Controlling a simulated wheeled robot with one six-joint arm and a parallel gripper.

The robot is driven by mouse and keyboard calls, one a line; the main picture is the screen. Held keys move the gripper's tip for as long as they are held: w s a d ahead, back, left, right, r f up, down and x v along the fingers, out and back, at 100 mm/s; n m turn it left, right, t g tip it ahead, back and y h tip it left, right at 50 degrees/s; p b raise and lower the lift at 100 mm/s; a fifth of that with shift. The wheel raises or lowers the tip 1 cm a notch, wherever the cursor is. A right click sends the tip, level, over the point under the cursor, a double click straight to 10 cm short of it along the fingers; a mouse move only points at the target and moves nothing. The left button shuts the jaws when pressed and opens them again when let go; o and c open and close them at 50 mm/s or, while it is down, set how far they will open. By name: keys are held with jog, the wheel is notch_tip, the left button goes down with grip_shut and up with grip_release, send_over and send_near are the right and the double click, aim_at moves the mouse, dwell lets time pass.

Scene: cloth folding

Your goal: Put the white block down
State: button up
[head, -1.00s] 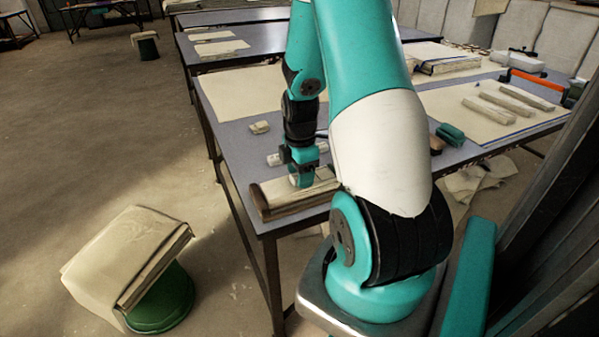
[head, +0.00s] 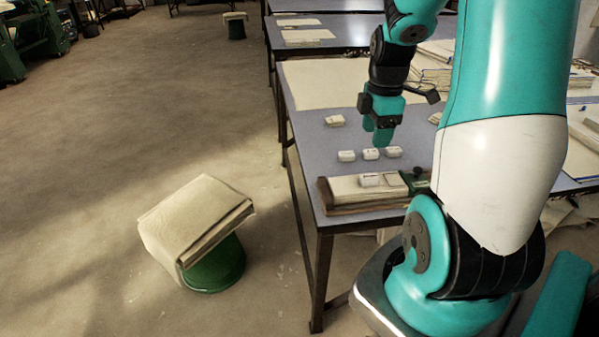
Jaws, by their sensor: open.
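My gripper (head: 382,138) is open and empty, hanging with its teal fingers pointing down over the grey table. Three small white blocks, a left one (head: 346,155), a middle one (head: 371,154) and a right one (head: 393,152), lie in a row on the tabletop just below and in front of the fingers. Another white block (head: 370,180) lies on the folded cream cloth (head: 346,190) at the table's near edge. The gripper is apart from this block, above and behind it.
The grey table (head: 310,150) has bare room left of the blocks. A small cream bundle (head: 335,120) lies farther back, before a flat cream cloth (head: 330,85). A green stool (head: 218,268) with a cloth stack (head: 195,220) stands left on the floor. My arm hides the table's right part.

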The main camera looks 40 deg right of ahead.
jog(key=w+a+r+m+t+y, duration=0.1)
jog(key=a+r, duration=0.2)
jog(key=a, duration=0.8)
jog(key=a+r+m+y, duration=0.1)
jog(key=a+r, duration=0.2)
jog(key=a, duration=0.9)
jog(key=s+a+r+m+g+y, duration=0.1)
jog(key=s+a+r+m+y, duration=0.1)
jog(key=s+a, duration=0.8)
jog(key=a+r, duration=0.1)
jog(key=a, duration=0.1)
jog(key=shift+s+a+r+m, duration=0.2)
jog(key=shift+s+a+m, duration=0.1)
jog(key=shift+a, duration=0.1)
